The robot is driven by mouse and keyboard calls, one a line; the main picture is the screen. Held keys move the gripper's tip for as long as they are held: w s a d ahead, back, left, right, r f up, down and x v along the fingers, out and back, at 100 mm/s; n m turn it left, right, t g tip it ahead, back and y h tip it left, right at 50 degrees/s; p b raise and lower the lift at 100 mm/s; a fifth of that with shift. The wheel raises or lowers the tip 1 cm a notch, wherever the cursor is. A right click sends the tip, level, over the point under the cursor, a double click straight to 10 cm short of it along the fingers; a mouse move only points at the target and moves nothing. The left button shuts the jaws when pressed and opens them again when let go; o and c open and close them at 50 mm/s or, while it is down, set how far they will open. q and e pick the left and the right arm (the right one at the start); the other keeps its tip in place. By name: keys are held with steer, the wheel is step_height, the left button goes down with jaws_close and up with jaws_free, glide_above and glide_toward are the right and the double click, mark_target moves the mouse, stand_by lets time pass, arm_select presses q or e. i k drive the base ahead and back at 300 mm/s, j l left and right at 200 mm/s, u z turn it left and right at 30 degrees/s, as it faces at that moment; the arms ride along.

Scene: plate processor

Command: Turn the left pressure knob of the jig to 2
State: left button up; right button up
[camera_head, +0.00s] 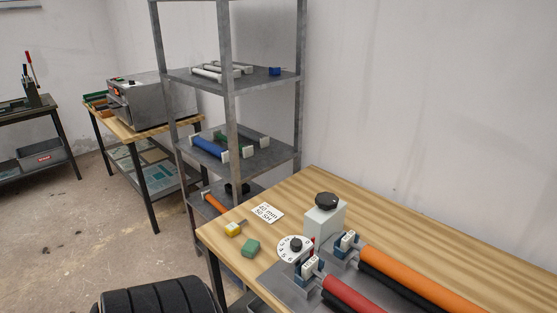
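The jig (276,283) is a grey metal base on the wooden table, at the lower right of the head view. A round white dial with numbers around its edge and a black knob (295,244) in its middle sits at the jig's left end. Its exact setting is too small to tell. Another black knob (327,200) tops a pale grey box behind the dial. A red roller (352,296) and an orange roller (420,278) lie in the jig, with dark rollers beside them. Neither of my grippers shows.
A metal shelf (228,90) with rollers stands behind.

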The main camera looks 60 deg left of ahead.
mark_target(291, 249)
steer(key=u, duration=1.7)
